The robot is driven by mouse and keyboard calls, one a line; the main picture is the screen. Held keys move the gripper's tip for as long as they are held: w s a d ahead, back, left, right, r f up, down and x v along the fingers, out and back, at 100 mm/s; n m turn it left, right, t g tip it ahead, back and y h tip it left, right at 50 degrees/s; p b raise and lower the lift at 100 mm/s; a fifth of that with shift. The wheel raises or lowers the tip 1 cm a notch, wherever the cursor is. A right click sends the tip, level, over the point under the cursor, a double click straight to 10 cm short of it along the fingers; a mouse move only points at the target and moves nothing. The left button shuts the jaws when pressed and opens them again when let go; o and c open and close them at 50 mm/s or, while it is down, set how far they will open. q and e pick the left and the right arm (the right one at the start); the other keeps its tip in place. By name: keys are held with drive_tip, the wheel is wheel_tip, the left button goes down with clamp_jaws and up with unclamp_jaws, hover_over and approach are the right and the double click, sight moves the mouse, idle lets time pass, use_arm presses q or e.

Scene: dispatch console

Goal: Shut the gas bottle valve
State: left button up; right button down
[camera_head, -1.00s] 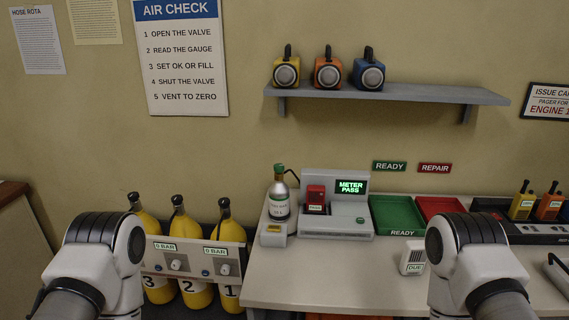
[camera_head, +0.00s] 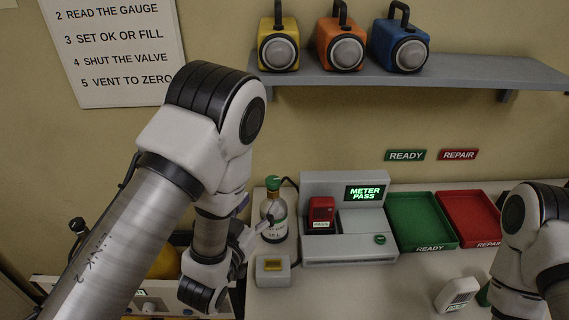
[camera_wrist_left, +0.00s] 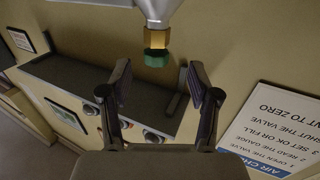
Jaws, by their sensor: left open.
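The gas bottle (camera_head: 277,232) is a small silver cylinder with a green valve knob (camera_head: 273,183) on top, standing upright beside the grey meter station (camera_head: 345,247). A dark hose runs from its top towards the station. In the left wrist view the green knob (camera_wrist_left: 156,58) sits on a brass neck (camera_wrist_left: 155,37), upside down, just beyond the space between the fingertips. My left gripper (camera_head: 248,234) is at the bottle's left, partly hidden by my own arm. It also shows in the wrist view (camera_wrist_left: 161,88), with its fingers apart and nothing between them. My right gripper is not visible.
A small grey box (camera_head: 272,276) stands in front of the bottle. A red device (camera_head: 321,211) sits in the station, whose screen (camera_head: 365,192) reads METER PASS. Green (camera_head: 418,197) and red (camera_head: 483,201) trays lie to the right. A shelf (camera_head: 430,75) holds three lamps above.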

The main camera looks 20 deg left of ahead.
sight(269, 186)
use_arm(q)
drive_tip(key=shift+d+r, duration=0.15)
drive_tip(key=shift+r, duration=0.55)
drive_tip(key=w+p, duration=0.1)
drive_tip(key=w, duration=0.1)
drive_tip(key=w+p, duration=0.1)
drive_tip(key=w, duration=0.2)
drive_tip(key=w+d+p, duration=0.1)
drive_tip(key=w, duration=0.1)
drive_tip(key=shift+w+r, duration=0.1)
drive_tip(key=shift+w, duration=0.1)
drive_tip(key=shift+s+d, duration=0.1)
drive_tip(key=shift+s, duration=0.1)
drive_tip(key=c, duration=1.2)
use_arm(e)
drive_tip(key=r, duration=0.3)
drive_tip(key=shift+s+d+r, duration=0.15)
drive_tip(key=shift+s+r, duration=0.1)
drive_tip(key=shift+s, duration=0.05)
